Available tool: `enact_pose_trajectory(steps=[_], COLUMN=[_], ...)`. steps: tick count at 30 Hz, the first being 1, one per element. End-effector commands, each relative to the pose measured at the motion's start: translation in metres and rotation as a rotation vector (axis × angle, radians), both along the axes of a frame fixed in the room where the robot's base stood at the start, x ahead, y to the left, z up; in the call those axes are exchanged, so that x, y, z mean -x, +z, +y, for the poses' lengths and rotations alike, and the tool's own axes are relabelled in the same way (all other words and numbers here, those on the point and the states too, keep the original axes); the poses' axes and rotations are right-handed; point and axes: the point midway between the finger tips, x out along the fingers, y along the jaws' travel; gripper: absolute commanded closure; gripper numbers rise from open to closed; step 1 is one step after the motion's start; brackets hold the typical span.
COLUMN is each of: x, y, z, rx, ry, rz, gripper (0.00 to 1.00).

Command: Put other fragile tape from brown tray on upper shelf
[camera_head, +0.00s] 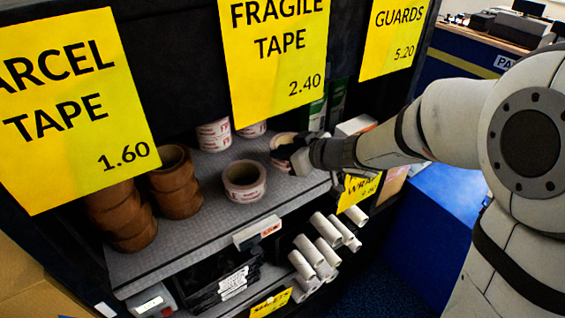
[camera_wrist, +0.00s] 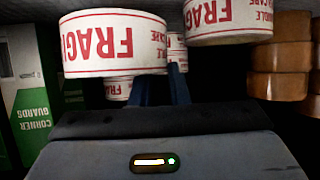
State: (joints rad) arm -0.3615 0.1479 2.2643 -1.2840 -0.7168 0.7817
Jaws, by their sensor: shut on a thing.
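A white roll of fragile tape with red print (camera_head: 283,141) is at my gripper (camera_head: 299,160), over the right part of the upper shelf (camera_head: 222,215). My gripper is shut on this roll. In the wrist view the held roll (camera_wrist: 112,45) sits in front of the dark fingers (camera_wrist: 162,88); how the fingers grip its wall is hidden. Another fragile tape roll (camera_head: 244,188) lies on the shelf to the left, and shows in the wrist view (camera_wrist: 228,22). More fragile rolls (camera_head: 214,134) stand behind. I cannot see a brown tray.
Stacks of brown parcel tape (camera_head: 176,188) stand at the shelf's left. Green and white corner-guard boxes (camera_wrist: 25,85) are beyond the held roll. A yellow fragile tape sign (camera_head: 277,60) hangs above. White rolled tubes (camera_head: 325,252) lie on the lower level.

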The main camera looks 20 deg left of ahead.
Motion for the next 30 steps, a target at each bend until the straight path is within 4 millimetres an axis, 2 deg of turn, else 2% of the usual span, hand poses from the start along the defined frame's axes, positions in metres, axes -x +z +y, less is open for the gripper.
enact_pose_trajectory(steps=[1, 5, 14, 15, 22, 30], x=[0.001, 0.001, 0.001, 0.002, 0.002, 0.002], y=[-0.011, -0.027, -0.029, -0.029, -0.029, -0.028], z=[0.001, 0.001, 0.002, 0.002, 0.002, 0.001], rx=[0.0, 0.0, 0.001, 0.001, 0.001, 0.001], ry=[0.001, 0.004, 0.004, 0.004, 0.004, 0.004], rz=[0.004, 0.004, 0.001, 0.001, 0.001, 0.0], gripper=[1.0, 1.0, 1.0, 0.83, 0.64, 0.63])
